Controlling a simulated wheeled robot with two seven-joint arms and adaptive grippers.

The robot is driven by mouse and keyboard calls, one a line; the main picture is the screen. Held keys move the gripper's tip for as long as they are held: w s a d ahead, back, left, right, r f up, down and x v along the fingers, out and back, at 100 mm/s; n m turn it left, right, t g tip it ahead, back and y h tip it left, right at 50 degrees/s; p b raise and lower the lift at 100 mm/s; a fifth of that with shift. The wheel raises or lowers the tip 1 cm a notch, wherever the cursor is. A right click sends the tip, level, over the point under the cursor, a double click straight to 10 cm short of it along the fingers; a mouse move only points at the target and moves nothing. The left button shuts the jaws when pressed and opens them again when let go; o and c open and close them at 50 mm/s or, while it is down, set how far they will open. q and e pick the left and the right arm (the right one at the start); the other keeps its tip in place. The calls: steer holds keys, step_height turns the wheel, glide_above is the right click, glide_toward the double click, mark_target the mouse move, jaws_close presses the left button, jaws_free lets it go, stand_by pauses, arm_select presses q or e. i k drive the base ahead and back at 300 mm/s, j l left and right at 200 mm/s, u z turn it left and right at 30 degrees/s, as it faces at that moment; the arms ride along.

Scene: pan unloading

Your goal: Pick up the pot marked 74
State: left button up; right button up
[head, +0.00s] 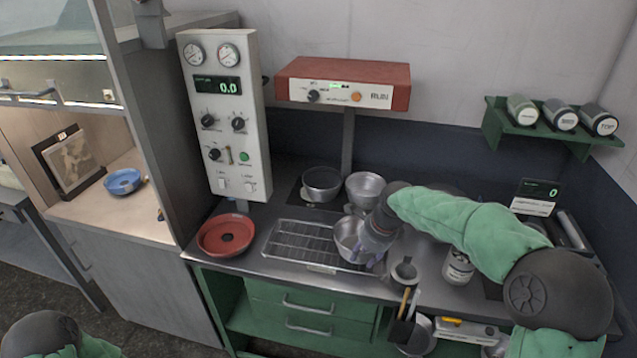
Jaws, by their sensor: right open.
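Several metal pots stand on the counter. One pot (347,236) sits at the right end of the wire rack, one (321,184) stands at the back left, and a wider one (365,188) stands right of it. I cannot read the number 74 on any of them. My right gripper (371,262) is open at the right side of the pot on the rack and partly covers it. I cannot tell whether it touches. My left gripper is out of view; only part of my left arm shows at the lower left.
A red dish (226,236) lies left of the wire rack (300,246). A control panel (222,115) and a red unit (343,83) stand behind. A can (458,268) and a small dark cup (404,272) stand right of the gripper.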

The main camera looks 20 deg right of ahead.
mark_target(321, 184)
steer(key=i, duration=1.25)
